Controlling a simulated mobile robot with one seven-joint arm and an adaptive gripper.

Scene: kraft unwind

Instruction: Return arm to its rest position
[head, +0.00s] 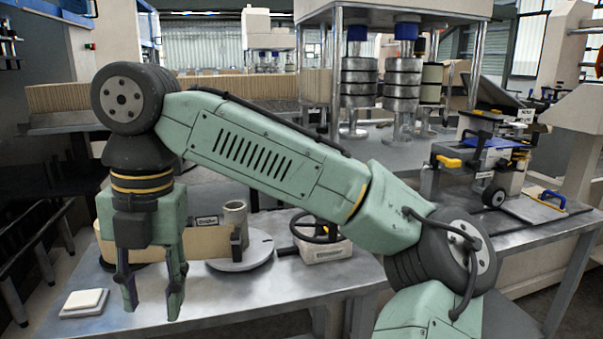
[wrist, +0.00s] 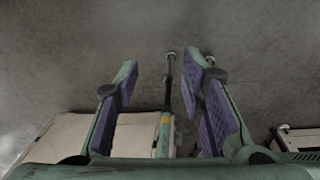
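My green arm stretches across the head view from lower right to upper left, bent down at the wrist. My gripper (head: 150,300) hangs with its fingers pointing down, above the left part of the metal table (head: 240,308). The two fingers with purple pads are apart, with nothing between them that I can see gripped. In the wrist view my gripper (wrist: 165,105) also shows its fingers spread, with grey surface beyond them.
A white square block (head: 83,301) lies left of the gripper. Behind it are a round metal plate with a hub (head: 240,250) and a black handwheel (head: 318,228). Stacked metal cylinders (head: 360,80) stand farther back. A clamp device (head: 490,160) is on the right. The table's front edge is bare.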

